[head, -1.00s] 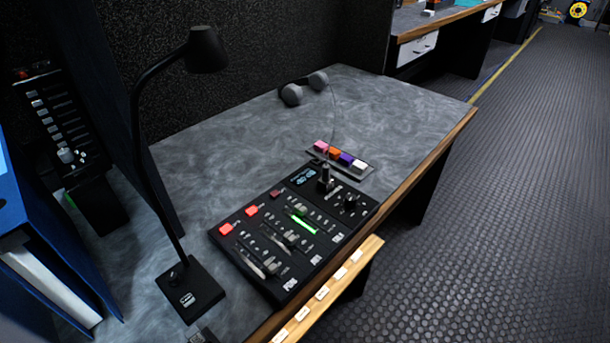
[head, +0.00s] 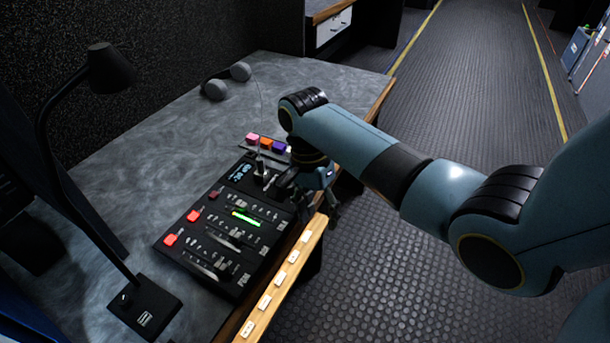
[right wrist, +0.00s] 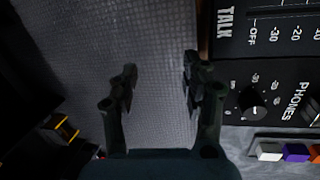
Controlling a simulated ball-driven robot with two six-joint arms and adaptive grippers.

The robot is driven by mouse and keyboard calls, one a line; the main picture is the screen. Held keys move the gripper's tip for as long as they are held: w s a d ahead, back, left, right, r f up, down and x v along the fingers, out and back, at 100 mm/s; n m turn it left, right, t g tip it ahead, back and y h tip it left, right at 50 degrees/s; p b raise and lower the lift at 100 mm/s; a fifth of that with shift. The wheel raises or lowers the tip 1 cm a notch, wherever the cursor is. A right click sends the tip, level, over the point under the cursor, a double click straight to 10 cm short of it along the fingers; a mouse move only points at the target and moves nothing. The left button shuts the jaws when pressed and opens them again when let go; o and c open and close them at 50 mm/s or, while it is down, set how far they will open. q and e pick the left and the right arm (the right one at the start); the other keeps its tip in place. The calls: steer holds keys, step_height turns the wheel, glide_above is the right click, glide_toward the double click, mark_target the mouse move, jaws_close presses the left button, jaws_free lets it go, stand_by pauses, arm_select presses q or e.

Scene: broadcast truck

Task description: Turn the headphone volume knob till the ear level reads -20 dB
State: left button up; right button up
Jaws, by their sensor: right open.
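The headphone volume knob (right wrist: 252,103) is a small black knob with a pale pointer line beside the word PHONES in the right wrist view. In the head view my right gripper hides it. The black mixer panel (head: 190,252) lies on the grey desk, with a small blue display (head: 240,171) too small to read. My right gripper (head: 312,202) is at the panel's right edge; in the right wrist view its open, empty fingers (right wrist: 160,78) are over the aisle floor, left of the knob and apart from it. My left gripper is out of view.
A black plug-like post (head: 262,177) stands on the panel near the knob. A row of coloured buttons (head: 267,142) lies just beyond it. Grey headphones (head: 216,90) rest farther back. A black desk lamp (head: 108,68) stands left. A labelled wooden ledge (head: 268,298) runs along the front.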

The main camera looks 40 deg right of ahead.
mark_target(289, 188)
steer(key=w+r+t, duration=0.2)
steer(key=w+r, duration=0.8)
steer(key=r, duration=0.1)
steer(key=shift+t, duration=0.3)
steer(key=f, duration=0.3)
steer(key=f+b, duration=0.1)
steer(key=f, duration=0.6)
steer(key=shift+w+d+f+b, duration=0.2)
steer(key=shift+d+f+b, duration=0.05)
steer(key=shift+f+b, duration=0.15)
steer(key=shift+c, duration=0.4)
jaws_close()
